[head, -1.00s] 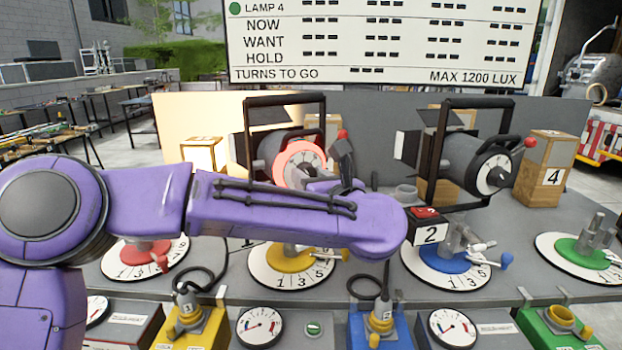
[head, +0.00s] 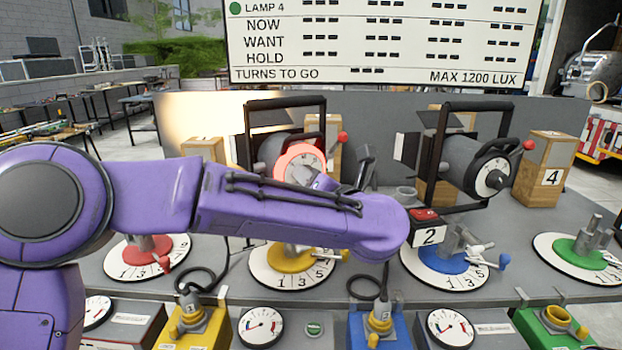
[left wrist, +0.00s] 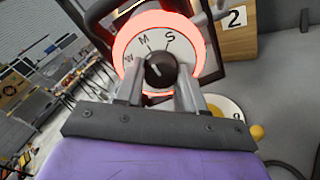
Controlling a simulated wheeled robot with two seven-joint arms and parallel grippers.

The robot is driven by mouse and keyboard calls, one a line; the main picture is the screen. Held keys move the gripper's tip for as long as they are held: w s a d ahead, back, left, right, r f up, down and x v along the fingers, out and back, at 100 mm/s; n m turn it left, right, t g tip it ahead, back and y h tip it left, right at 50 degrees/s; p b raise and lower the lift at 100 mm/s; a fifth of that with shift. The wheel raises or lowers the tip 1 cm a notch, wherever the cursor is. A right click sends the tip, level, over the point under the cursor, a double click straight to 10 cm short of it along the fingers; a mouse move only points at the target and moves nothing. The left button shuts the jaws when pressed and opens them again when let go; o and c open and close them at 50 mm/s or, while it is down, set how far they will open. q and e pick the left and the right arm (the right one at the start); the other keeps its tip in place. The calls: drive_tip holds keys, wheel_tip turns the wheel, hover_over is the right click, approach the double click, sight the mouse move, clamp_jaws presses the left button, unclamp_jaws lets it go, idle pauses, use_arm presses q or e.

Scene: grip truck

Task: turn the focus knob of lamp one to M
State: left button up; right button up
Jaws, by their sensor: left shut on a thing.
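The lamp with a glowing red ring (head: 285,165) stands left of centre in the head view. In the left wrist view its white dial (left wrist: 188,50) carries the letters W, M and S inside the red ring (left wrist: 120,45). The black focus knob (left wrist: 160,66) is at the dial's centre; its pale mark is small, and I cannot tell exactly which letter it faces. My left gripper (left wrist: 160,85) is shut on the knob, one finger on each side. My right gripper is not in view.
A second lamp (head: 470,160) stands to the right, with a box marked 4 (head: 550,168) beyond it. Numbered discs with a yellow hub (head: 290,257) and a blue hub (head: 448,260) lie below.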

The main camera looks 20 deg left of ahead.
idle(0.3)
use_arm(q)
drive_tip(key=o, duration=1.1)
drive_tip(key=shift+c, duration=0.2)
drive_tip(key=shift+d, duration=0.1)
drive_tip(key=b+v, duration=0.2)
drive_tip(key=v, duration=0.8)
drive_tip(key=shift+s+d, duration=0.15)
drive_tip(key=shift+s, duration=0.05)
